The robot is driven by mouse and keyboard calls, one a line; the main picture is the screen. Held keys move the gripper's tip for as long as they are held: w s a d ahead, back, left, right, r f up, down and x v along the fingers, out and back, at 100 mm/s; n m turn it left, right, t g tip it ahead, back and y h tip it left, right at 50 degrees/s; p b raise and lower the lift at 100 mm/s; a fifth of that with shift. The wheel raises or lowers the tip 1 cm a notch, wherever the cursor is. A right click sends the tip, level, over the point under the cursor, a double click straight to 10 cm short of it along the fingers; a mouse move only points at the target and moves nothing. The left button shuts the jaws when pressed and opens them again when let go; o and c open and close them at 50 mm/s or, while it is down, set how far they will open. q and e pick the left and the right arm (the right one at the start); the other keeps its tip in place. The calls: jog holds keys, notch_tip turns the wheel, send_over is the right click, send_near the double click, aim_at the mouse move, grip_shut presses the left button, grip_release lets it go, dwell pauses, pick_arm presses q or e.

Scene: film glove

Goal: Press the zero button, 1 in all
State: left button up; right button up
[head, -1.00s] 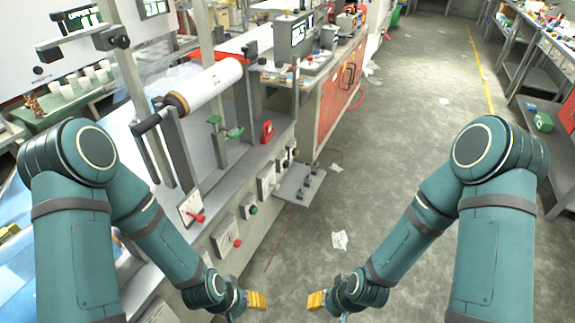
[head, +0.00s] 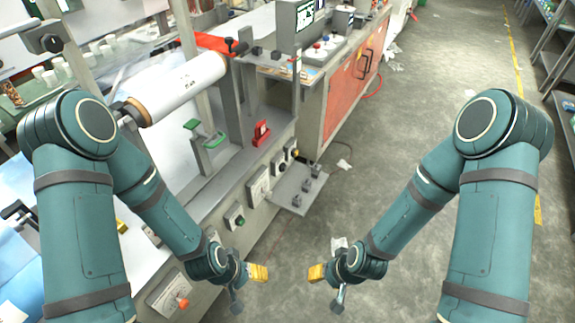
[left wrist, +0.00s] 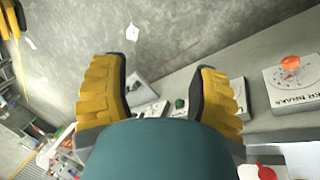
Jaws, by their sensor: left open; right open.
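No control in view carries a label I can read as zero, so I cannot tell which is the zero button. Along the machine's front face are a small box with a green button (head: 239,220), a white plate with an orange-red knob (head: 182,302) and further small control boxes (head: 259,187). The left wrist view shows a green button (left wrist: 180,103) and an orange knob (left wrist: 290,62) on a dial plate. My left gripper (head: 258,273) is open and empty beside the front face, apart from the controls. My right gripper (head: 317,273) is open and empty over the floor.
A white film roll (head: 185,88) and a green clamp-like part (head: 205,135) sit on the machine. A small grey shelf (head: 290,195) juts out from its front. A cabinet with an orange door (head: 350,85) stands beyond. The grey floor (head: 430,150) to the right is mostly clear.

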pick_arm(q)
jog(key=shift+s+a, duration=0.15)
jog(key=shift+s, duration=0.15)
